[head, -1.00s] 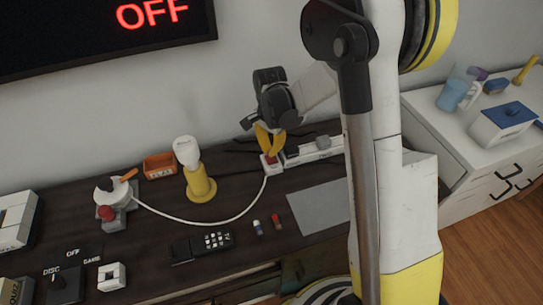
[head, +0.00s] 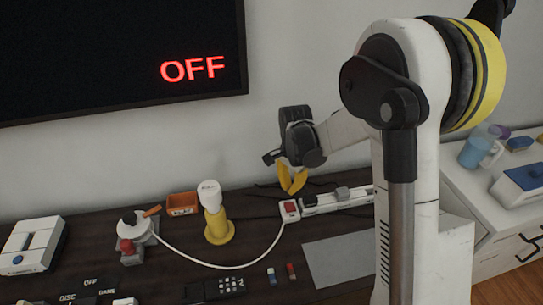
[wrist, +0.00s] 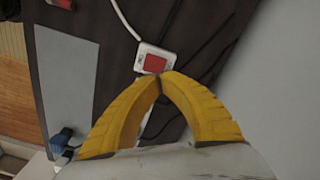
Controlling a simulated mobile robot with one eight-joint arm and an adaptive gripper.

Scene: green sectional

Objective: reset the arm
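My gripper (head: 292,190) is at the middle of the head view, with its yellow fingers pointing down. In the wrist view my gripper (wrist: 160,77) has its fingertips together with nothing between them. The fingertips are a little above a white plug block with a red switch (head: 290,209), at the end of a white power strip. The red switch also shows in the wrist view (wrist: 155,63), just beyond the fingertips. My arm reaches in from the right and covers part of the desk and the strip's right end.
The dark desk (head: 185,275) holds a yellow-and-white lamp (head: 216,225), an orange tray (head: 182,204), a remote (head: 222,287) and a grey mat (head: 338,259). A white cord runs along the desk to the plug block. A wall screen (head: 110,60) reads OFF. A white cabinet (head: 470,190) stands at right.

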